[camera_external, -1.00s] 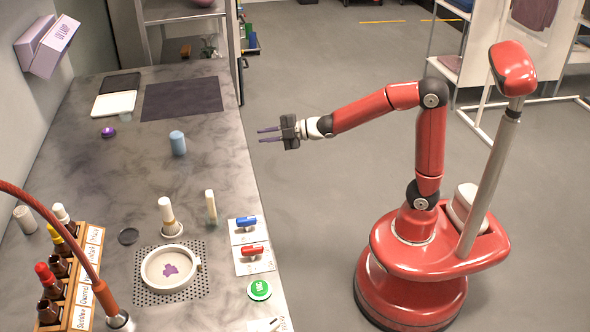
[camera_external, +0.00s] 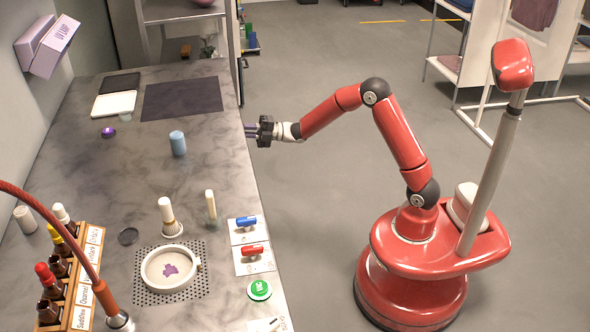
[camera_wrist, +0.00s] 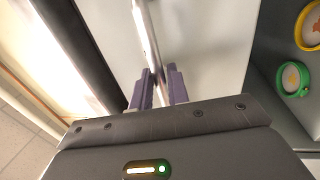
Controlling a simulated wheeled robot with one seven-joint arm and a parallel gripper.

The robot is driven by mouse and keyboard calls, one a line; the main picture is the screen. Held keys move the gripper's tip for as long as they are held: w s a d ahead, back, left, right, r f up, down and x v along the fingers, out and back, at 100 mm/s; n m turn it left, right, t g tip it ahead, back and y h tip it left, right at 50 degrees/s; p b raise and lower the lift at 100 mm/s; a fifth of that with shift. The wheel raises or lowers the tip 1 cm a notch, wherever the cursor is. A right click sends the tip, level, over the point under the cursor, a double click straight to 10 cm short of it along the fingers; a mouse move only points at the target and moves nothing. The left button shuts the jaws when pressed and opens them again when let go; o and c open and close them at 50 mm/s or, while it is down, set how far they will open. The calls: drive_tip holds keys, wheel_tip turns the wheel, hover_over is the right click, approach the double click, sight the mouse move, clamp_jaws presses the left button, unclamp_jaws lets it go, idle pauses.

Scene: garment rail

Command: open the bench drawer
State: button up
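The workbench (camera_external: 215,285) stands on the left in the external view; its drawer front is hidden there. My gripper (camera_external: 250,131) is at the bench's right side, near its far half, fingers pointing at the bench. In the wrist view a shiny metal bar handle (camera_wrist: 147,35) runs down a pale panel (camera_wrist: 205,45) and ends between the two purple fingers of my gripper (camera_wrist: 159,88). The fingers stand apart, one on each side of the bar; firm contact is not visible. I cannot tell whether the drawer stands ajar.
A green ring (camera_wrist: 292,79) and a yellow ring (camera_wrist: 308,27) show against a dark surface at the right of the wrist view. On the bench stand a blue cylinder (camera_external: 177,144), a round dish (camera_external: 170,268) and a bottle rack (camera_external: 84,290). Open floor lies right of the bench.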

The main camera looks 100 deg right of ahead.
drive_tip(key=shift+w+r, duration=0.1)
drive_tip(key=shift+w, duration=0.45)
drive_tip(key=shift+c, duration=0.4)
clamp_jaws()
drive_tip(key=s+b, duration=1.4)
drive_tip(key=s, duration=1.2)
drive_tip(key=shift+s, duration=0.3)
